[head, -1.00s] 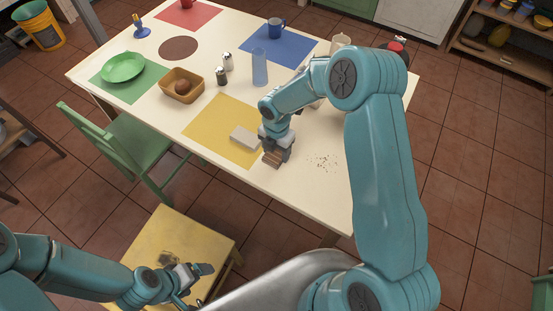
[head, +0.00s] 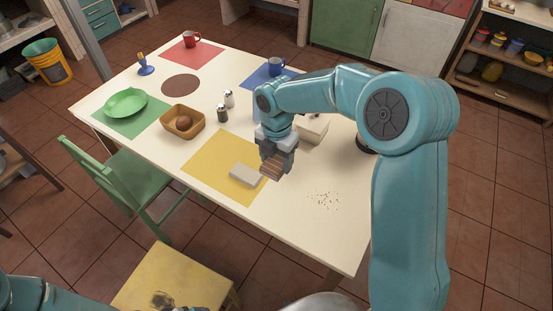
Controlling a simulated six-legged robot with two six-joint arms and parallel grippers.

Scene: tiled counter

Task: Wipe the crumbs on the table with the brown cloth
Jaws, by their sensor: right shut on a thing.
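My right gripper (head: 273,162) is shut on the brown cloth (head: 272,168), a small folded, striped bundle. It holds the cloth over the table, beside the yellow mat's right edge and up and left of the crumbs. The crumbs (head: 324,200) are a loose scatter of dark specks on the bare cream table (head: 285,222), right of the yellow mat.
A grey block (head: 246,174) lies on the yellow mat (head: 208,168), close to the cloth. A brown basket (head: 182,122), shakers (head: 222,113) and a green plate (head: 126,102) stand further left. A pale box (head: 312,131) is behind my right gripper. The table around the crumbs is clear.

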